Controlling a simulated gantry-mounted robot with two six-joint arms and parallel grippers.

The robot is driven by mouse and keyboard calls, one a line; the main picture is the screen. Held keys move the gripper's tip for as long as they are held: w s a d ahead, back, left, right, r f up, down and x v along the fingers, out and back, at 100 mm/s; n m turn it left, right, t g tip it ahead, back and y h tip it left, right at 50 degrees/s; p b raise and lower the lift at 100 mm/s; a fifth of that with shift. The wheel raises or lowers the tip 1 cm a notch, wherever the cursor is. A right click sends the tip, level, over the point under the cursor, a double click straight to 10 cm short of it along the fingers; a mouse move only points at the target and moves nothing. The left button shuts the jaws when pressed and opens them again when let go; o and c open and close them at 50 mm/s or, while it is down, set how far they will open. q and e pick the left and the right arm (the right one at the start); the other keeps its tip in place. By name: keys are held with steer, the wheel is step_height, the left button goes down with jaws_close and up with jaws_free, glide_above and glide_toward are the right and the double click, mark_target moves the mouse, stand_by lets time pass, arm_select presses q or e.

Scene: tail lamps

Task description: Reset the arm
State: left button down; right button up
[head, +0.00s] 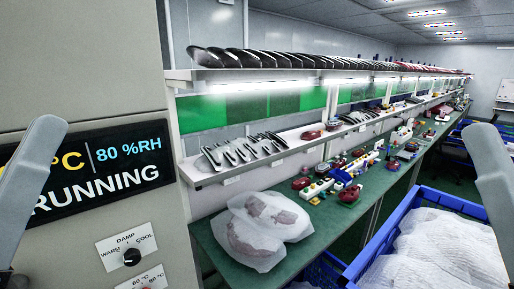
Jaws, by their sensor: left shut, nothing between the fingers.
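My left arm (32,165) shows as a pale grey link at the left edge, in front of the dryer's display panel. A small dark part of my left gripper (14,281) shows in the bottom left corner; it is shut and holds nothing, and most of it is cut off. My right arm (492,175) shows as a pale grey link at the right edge. My right gripper is outside the picture.
A grey cabinet (85,65) with a display (97,172) and knob (132,257) stands close on the left. White bags (262,225) lie on the green bench (345,217). A blue crate (440,197) holds white wrapped items. Lamp parts line the shelves (270,143).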

arm_select(q)
step_height(320, 180, up, 20)
steer(key=a+m+y+p, duration=0.1)
steer(key=a+y+p, duration=0.1)
steer(key=p, duration=1.8)
steer(key=shift+s+a+y, duration=0.3)
steer(key=shift+s+y, duration=0.1)
steer(key=shift+y, duration=0.5)
